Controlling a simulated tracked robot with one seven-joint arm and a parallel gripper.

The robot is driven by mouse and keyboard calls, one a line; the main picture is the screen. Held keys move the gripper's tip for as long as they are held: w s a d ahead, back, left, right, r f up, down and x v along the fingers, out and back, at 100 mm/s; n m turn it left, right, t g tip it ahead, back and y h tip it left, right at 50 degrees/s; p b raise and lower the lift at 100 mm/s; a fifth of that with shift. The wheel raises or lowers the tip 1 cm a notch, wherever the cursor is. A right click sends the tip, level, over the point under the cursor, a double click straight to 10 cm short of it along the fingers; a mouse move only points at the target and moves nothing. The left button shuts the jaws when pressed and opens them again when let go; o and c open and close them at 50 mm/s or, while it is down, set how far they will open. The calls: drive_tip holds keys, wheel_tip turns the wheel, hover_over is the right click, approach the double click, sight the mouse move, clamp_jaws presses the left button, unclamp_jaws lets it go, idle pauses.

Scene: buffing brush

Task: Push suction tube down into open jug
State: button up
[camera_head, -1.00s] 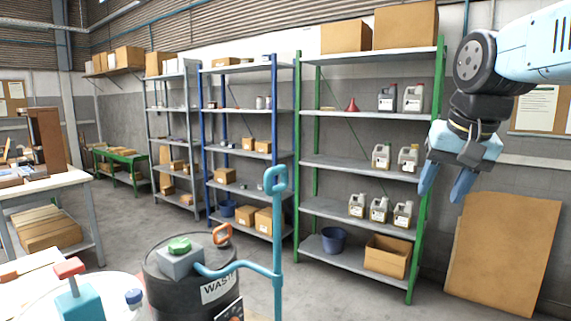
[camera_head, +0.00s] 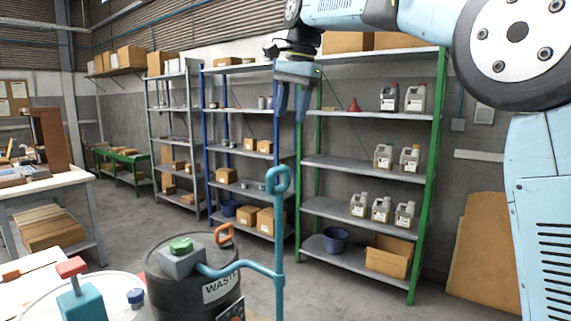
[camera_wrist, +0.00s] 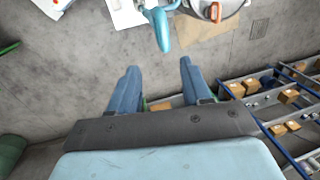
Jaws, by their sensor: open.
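The suction tube (camera_head: 278,240) is a blue upright rod with a looped handle at its top and a curved blue hose going left to a grey pump block (camera_head: 182,262) with a green knob. The tube's lower end is cut off by the bottom of the head view. In the wrist view the tube (camera_wrist: 161,28) lies ahead of the fingers, roughly centred between them. My gripper (camera_head: 291,118) is open and empty, fingers pointing down, above the loop and apart from it; its fingers also show in the wrist view (camera_wrist: 159,68). I cannot make out the open jug in either view.
A black waste drum (camera_head: 165,294) with an orange handle (camera_head: 223,234) stands left of the tube. A pale drum top with a teal, red-topped fitting (camera_head: 76,296) is at lower left. Shelves with several closed jugs (camera_head: 381,208) stand behind. The air around the loop is clear.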

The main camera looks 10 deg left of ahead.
sight(279, 167)
drive_tip(key=a+f, duration=0.1)
drive_tip(key=f, duration=0.3)
drive_tip(key=a+f, duration=0.1)
drive_tip(key=f, duration=0.4)
drive_tip(key=w+a+f, duration=0.1)
drive_tip(key=f, duration=0.3)
drive_tip(key=shift+a+f, duration=0.1)
drive_tip(key=shift+f, duration=0.15)
clamp_jaws()
